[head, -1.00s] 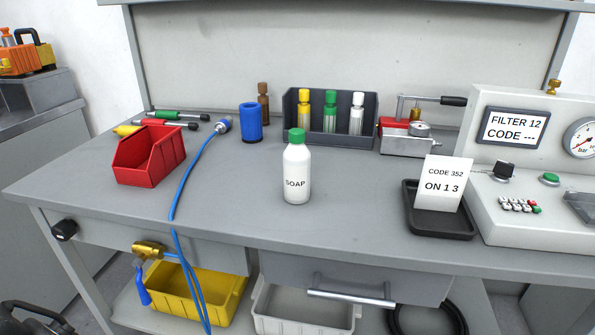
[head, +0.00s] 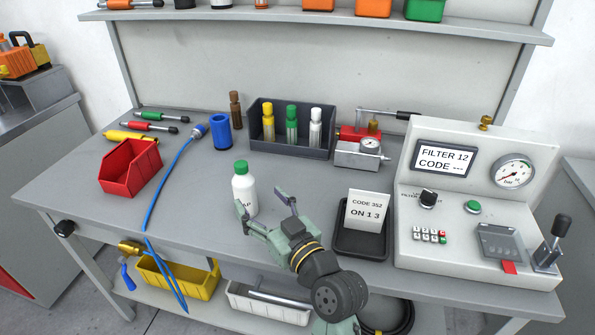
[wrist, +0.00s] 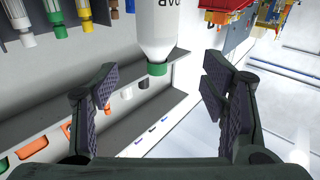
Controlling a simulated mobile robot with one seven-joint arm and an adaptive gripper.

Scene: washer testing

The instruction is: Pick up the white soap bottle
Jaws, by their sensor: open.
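The white soap bottle (head: 243,187) with a green cap stands upright on the grey workbench. My gripper (head: 267,212) is open just in front and to the right of it, and its left finger covers part of the label in the head view. In the wrist view the bottle (wrist: 168,28) appears upside down, ahead of and between the open fingers (wrist: 163,100). Nothing is held. I cannot tell whether a finger touches the bottle.
Behind the bottle is a dark rack (head: 290,151) with several small bottles. A blue cup (head: 221,132) and red bin (head: 129,167) stand to the left. A black tray (head: 361,243) with a code card (head: 366,206) and a control panel (head: 455,243) are to the right.

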